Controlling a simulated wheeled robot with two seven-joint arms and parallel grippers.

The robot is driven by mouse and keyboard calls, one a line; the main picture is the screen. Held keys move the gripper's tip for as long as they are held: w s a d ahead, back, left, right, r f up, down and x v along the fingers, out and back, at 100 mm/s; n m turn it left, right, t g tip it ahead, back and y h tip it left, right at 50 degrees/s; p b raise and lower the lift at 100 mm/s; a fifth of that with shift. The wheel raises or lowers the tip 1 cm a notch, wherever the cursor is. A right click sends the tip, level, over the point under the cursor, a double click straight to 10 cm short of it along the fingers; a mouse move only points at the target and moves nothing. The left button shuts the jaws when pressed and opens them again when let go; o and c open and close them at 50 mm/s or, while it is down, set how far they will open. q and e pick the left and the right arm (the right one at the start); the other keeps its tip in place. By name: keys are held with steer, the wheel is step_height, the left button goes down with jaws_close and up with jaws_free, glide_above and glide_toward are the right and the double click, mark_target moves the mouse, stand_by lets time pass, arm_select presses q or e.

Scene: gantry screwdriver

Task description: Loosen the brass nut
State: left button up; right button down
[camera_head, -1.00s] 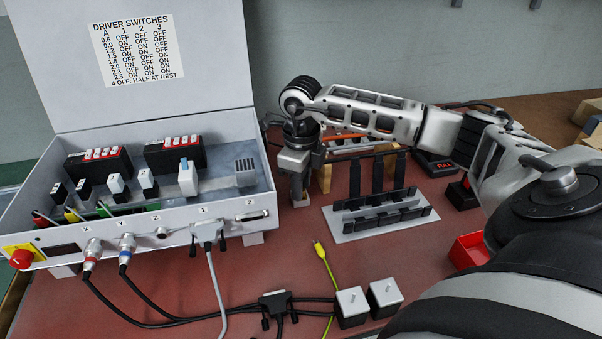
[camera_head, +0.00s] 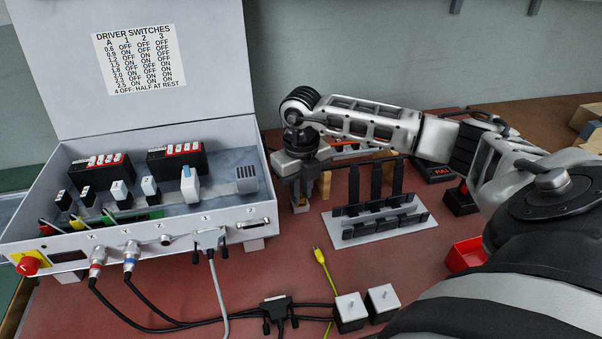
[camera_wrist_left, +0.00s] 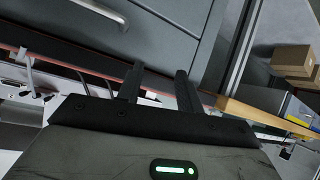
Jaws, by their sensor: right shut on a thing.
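My right gripper (camera_head: 300,200) points down at the left end of the gantry hardware, just right of the open control box. My left gripper (camera_wrist_left: 158,88) shows only in the left wrist view. Its two dark fingers stand apart with nothing between them, in front of grey drawers.
The control box (camera_head: 140,258) with its raised lid stands left of the right gripper. A grey rack (camera_head: 385,229) with upright black holders is close on the right. A red bin (camera_head: 466,254), two small motors (camera_head: 349,309) and cables occupy the front. Some red mat between them is clear.

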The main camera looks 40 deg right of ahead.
steer(key=n+b, duration=0.1)
steer(key=n, duration=0.2)
steer(key=shift+f+n, duration=0.1)
steer(key=shift+n, duration=0.2)
steer(key=n, duration=0.3)
steer(key=shift+n, duration=0.3)
steer(key=n+b, duration=0.1)
steer(key=n, duration=0.4)
steer(key=shift+b, duration=0.35)
steer(key=n, duration=0.3)
steer(key=shift+n+b, duration=0.3)
steer(key=shift+n, duration=0.1)
steer(key=n, duration=0.3)
steer(key=shift+b, duration=0.35)
steer(key=c, duration=2.2)
jaws_free()
steer(key=n, duration=0.4)
steer(key=shift+n+b, duration=0.35)
steer(key=shift+n, duration=0.05)
steer(key=c, duration=1.6)
jaws_free()
steer(key=shift+r, duration=0.2)
